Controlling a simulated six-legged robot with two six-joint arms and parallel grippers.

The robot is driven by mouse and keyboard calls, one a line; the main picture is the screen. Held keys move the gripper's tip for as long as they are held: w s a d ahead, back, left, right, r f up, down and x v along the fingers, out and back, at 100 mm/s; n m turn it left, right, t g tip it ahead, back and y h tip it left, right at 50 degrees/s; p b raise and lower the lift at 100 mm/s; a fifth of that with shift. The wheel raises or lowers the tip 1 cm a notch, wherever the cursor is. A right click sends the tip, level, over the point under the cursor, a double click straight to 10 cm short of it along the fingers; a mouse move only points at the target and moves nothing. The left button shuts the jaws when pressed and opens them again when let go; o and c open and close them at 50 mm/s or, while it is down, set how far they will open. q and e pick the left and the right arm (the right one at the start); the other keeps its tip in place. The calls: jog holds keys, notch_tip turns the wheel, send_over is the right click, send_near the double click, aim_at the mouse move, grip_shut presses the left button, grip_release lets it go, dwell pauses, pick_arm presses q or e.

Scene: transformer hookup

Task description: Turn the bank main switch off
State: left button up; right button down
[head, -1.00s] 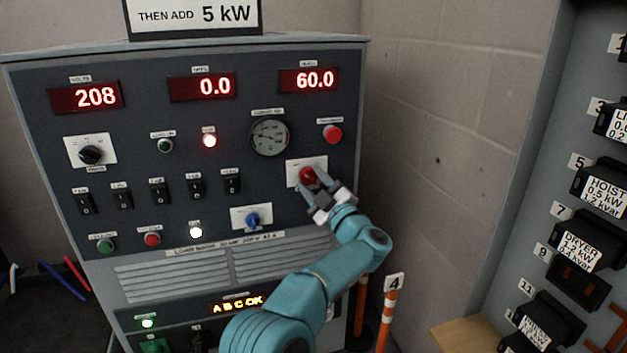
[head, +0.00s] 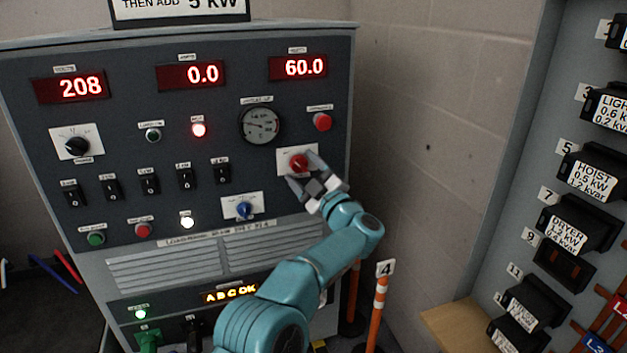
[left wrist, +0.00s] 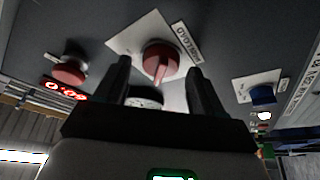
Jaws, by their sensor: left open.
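The red rotary switch (head: 298,161) sits on a white plate at the right of the grey load bank panel. In the left wrist view the red switch (left wrist: 160,60) has its grip ridge pointing down the picture; its label is only partly readable. My left gripper (head: 303,171) is open at the switch, with its fingers on either side of it in the picture. In the left wrist view the fingers of the gripper (left wrist: 159,72) stand apart below and beside the knob. I cannot tell whether they touch it. My right gripper is not in view.
A red push button (head: 322,121) is above the switch and a blue knob (head: 243,209) is below left. A breaker panel (head: 560,130) stands right, beyond a block wall. An orange post (head: 379,310) stands below.

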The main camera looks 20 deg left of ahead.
pick_arm(q)
jog(key=v, duration=1.6)
jog(key=shift+s, duration=0.15)
